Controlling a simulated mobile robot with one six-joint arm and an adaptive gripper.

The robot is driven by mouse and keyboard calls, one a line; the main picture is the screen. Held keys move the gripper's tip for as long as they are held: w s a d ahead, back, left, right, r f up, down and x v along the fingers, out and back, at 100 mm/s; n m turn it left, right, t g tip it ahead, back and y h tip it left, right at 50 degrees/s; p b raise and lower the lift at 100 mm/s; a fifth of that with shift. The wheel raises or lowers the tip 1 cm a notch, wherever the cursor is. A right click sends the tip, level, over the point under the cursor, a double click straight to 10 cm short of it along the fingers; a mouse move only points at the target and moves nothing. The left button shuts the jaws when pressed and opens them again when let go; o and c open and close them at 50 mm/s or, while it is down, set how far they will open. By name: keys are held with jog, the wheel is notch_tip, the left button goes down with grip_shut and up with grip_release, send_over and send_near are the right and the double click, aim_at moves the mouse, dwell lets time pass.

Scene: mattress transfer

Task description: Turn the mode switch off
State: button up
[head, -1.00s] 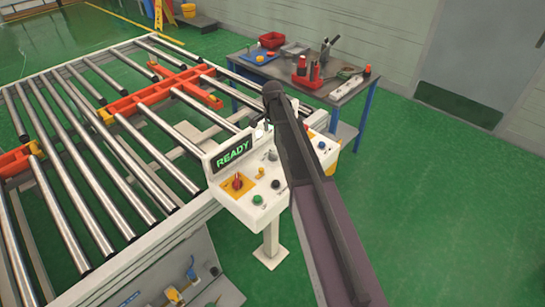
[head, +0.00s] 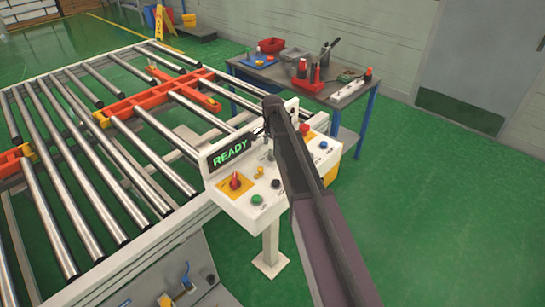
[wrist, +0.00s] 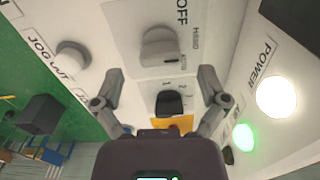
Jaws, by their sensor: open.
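The control panel (head: 225,198) shows a lit READY display. In the wrist view, a grey rotary knob (wrist: 158,47) sits on a light plate with the word OFF at its upper right and smaller labels below that; it appears to be the mode switch. A dark mark on the knob lies at its lower right, by the smaller labels, away from OFF. My gripper (wrist: 161,74) is open and empty, its fingertips apart on either side just below the knob, not visibly touching it. In the head view my gripper (head: 262,134) is over the panel's back part, mostly hidden by my arm.
Near the knob are a black switch (wrist: 168,103), a JOG knob (wrist: 73,56) and lit white (wrist: 277,97) and green (wrist: 243,137) lamps. A red knob (head: 235,182) and green button (head: 257,199) are at the panel's front. A roller conveyor (head: 130,207) lies left, a workbench (head: 285,75) behind.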

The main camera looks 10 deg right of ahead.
jog(key=shift+f+b, duration=1.15)
jog(key=shift+f, duration=0.3)
jog(key=c, duration=1.1)
